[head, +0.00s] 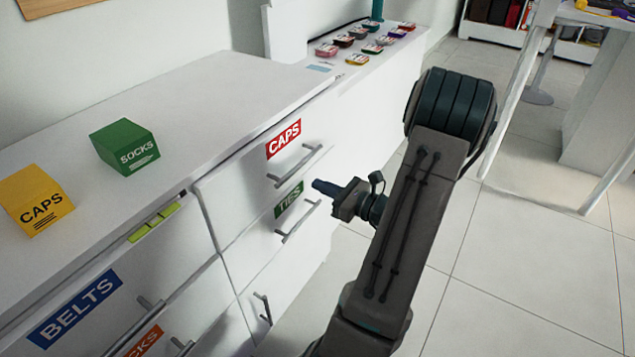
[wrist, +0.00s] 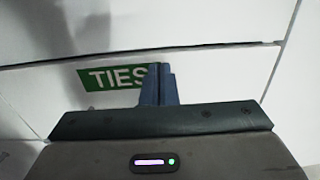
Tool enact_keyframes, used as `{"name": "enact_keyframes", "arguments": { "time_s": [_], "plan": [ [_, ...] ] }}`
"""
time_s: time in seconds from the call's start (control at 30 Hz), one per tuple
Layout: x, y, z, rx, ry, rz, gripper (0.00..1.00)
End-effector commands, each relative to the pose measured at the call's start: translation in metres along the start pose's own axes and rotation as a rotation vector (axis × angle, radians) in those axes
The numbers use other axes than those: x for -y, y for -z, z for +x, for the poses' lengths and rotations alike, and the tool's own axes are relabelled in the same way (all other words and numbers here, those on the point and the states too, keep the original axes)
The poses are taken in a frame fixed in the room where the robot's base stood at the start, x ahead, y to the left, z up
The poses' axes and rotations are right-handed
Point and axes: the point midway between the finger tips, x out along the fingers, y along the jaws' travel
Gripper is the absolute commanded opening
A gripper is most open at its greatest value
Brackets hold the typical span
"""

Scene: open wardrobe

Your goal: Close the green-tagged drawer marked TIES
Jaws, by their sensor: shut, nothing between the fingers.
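The TIES drawer (head: 262,230) is a white front with a green TIES tag (head: 289,199) and a grey bar handle (head: 298,222), below the red-tagged CAPS drawer. Its front looks about level with the CAPS front; I cannot tell if a small gap remains. My gripper (head: 318,186) is shut and empty, its blue-grey fingers pointing at the drawer near the tag's right end. In the wrist view the fingertips (wrist: 159,72) overlap the right end of the TIES tag (wrist: 112,77). Contact cannot be told. The handle is hidden there behind my gripper.
The CAPS drawer (head: 240,180) with its bar handle is just above. BELTS (head: 75,308) and an orange-tagged drawer are at left. A yellow CAPS box (head: 35,200) and green SOCKS box (head: 124,146) stand on top. Small coloured tins sit further back. Tiled floor (head: 530,240) at right is clear.

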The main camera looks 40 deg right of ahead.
Motion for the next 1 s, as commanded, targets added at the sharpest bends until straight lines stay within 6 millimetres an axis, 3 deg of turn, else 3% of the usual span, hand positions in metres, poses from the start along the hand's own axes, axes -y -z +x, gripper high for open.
{"name": "enact_keyframes", "arguments": {
  "time_s": [0.3, 0.5, 0.87, 1.0],
  "plan": [
    [0.002, -0.002, -0.075, -0.003, 0.009, 0.006, 0.00],
    [0.001, 0.000, -0.101, -0.003, 0.008, 0.004, 0.00],
    [-0.001, 0.000, -0.106, -0.003, -0.002, 0.002, 0.00],
    [-0.016, -0.024, -0.088, -0.034, -0.090, -0.035, 0.00]
  ]
}}
